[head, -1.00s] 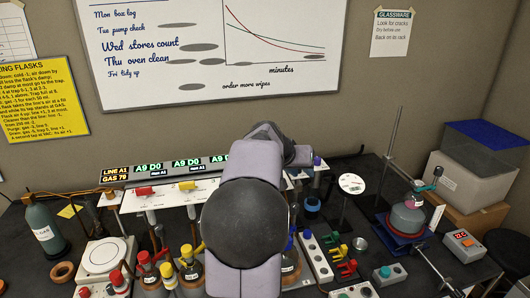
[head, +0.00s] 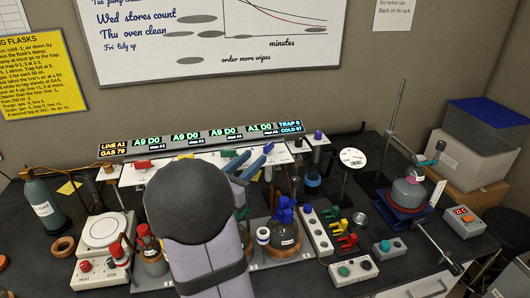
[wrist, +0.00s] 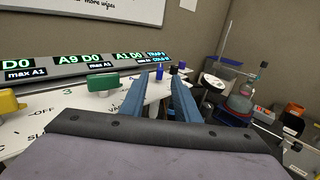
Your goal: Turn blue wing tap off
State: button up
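The blue wing tap (head: 268,148) sits on the white sloped panel (head: 300,148), right of the green tap (head: 228,153). In the wrist view the blue tap (wrist: 160,69) shows small, beyond and between my fingertips, with its wing seen nearly end-on. My gripper (head: 254,158) is open, with two blue-grey fingers over the right part of the panel. In the wrist view my gripper (wrist: 158,82) has a clear gap between the fingers and holds nothing. I cannot see it touching the tap. My arm hides part of the panel in the head view.
The green tap (wrist: 103,82) and yellow tap (wrist: 10,103) lie left of my fingers. A display bar (head: 205,139) runs behind the panel. A purple-topped post (head: 318,136) and a round dial (head: 353,157) stand right. A blue-topped flask (head: 286,234) stands in front.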

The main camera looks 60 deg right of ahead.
aim_at(265, 148)
jog(key=shift+d+p, duration=1.55)
jog(key=shift+d, duration=2.2)
jog(key=shift+c, duration=0.2)
grip_shut()
